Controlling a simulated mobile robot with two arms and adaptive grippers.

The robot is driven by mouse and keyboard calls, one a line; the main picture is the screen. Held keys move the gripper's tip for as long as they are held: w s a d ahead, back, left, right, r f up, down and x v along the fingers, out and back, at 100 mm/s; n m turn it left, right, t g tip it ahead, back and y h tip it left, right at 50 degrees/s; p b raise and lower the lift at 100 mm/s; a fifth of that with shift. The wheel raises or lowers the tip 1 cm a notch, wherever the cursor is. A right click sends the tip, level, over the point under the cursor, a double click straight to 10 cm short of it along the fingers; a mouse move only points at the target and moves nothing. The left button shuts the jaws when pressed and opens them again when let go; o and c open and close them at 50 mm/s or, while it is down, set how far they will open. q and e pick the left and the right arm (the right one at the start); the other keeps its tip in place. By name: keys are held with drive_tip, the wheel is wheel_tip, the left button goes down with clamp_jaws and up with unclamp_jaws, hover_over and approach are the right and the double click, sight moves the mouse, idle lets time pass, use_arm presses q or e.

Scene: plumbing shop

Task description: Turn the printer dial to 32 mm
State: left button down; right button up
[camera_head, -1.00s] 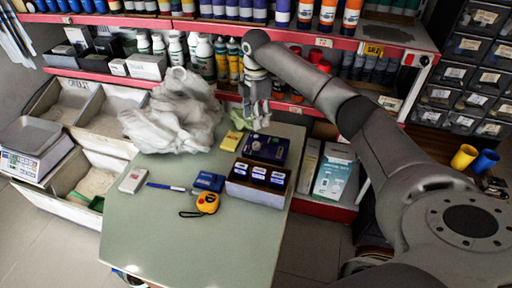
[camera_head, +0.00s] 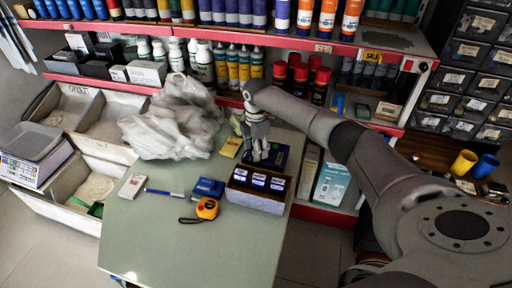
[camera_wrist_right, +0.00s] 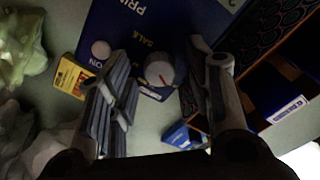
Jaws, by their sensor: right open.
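The printer (camera_head: 279,152) is a dark blue box on the green table, partly hidden behind my right gripper in the head view. In the right wrist view the printer (camera_wrist_right: 165,30) shows its blue face with white lettering. Its dial (camera_wrist_right: 160,69) is a round grey knob with a red mark. My right gripper (camera_head: 259,157) is over the printer. In the right wrist view the fingers (camera_wrist_right: 157,98) are open, one on each side of the dial, apart from it. I cannot read a dial value. My left gripper is not in view.
A box with blue-labelled compartments (camera_head: 234,193) stands directly in front of the printer. A yellow packet (camera_head: 230,147) and crumpled plastic (camera_head: 172,125) lie to the left.

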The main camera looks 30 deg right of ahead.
clamp_jaws()
idle(0.3)
